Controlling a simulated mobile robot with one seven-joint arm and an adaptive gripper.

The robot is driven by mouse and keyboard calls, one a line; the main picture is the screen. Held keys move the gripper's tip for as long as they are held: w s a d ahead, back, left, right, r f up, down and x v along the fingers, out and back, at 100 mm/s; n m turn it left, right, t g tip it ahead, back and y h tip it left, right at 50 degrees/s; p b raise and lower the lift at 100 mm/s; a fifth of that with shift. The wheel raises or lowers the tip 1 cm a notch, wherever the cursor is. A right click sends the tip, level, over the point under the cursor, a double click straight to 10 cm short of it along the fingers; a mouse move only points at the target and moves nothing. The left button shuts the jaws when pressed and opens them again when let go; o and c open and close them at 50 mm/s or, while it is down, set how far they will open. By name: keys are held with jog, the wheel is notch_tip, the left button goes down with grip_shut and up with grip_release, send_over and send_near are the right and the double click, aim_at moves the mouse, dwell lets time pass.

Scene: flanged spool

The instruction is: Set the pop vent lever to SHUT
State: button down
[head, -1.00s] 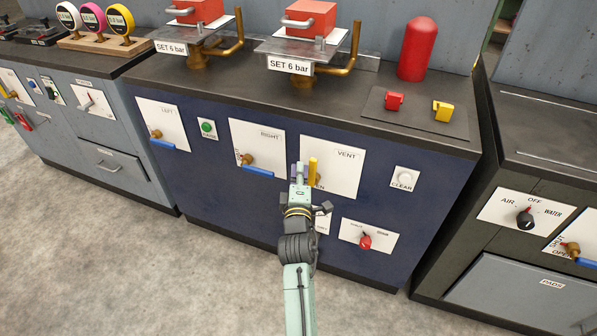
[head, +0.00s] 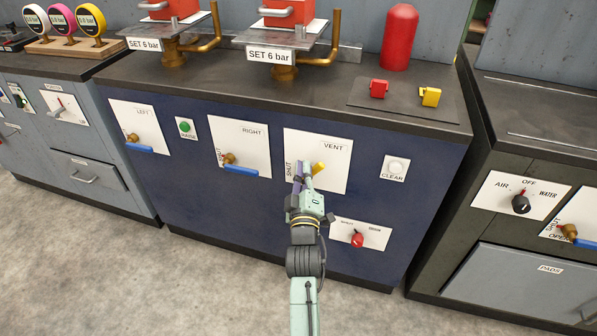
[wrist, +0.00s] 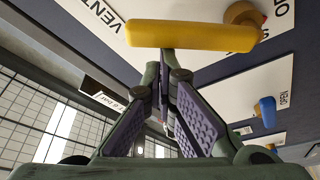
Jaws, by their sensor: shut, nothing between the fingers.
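The vent lever (head: 318,169) is a yellow bar on the white VENT panel (head: 330,150). The word SHUT runs up the panel's left edge. My gripper (head: 302,168) is shut and empty, in front of the panel just left of the visible lever part. In the wrist view the yellow lever (wrist: 190,36) crosses above the closed fingertips (wrist: 166,62), its brass pivot (wrist: 243,14) at right. I cannot tell whether they touch.
The RIGHT valve's blue handle (head: 240,171) is to the left. A CLEAR button (head: 396,167) is right of the panel, and a red knob (head: 357,239) is below it. The counter edge overhangs above. The floor in front is clear.

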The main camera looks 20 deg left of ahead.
jog(key=shift+d+f+m+t+b, duration=0.2)
jog(key=shift+d+f+m+b, duration=0.2)
jog(key=shift+d+m, duration=0.25)
jog(key=shift+d+f+m+t+b, duration=0.25)
jog(key=shift+d+f+m, duration=0.2)
jog(key=shift+m, duration=0.2)
jog(key=shift+s+d+f+b, duration=0.1)
jog(key=shift+d+f+b, duration=0.45)
jog(key=shift+d+f, duration=0.35)
jog(key=shift+d+f+b, duration=0.5)
jog(key=shift+d+f, duration=0.15)
jog(key=shift+f, duration=0.35)
jog(key=shift+f+h, duration=0.15)
jog(key=shift+h, duration=0.25)
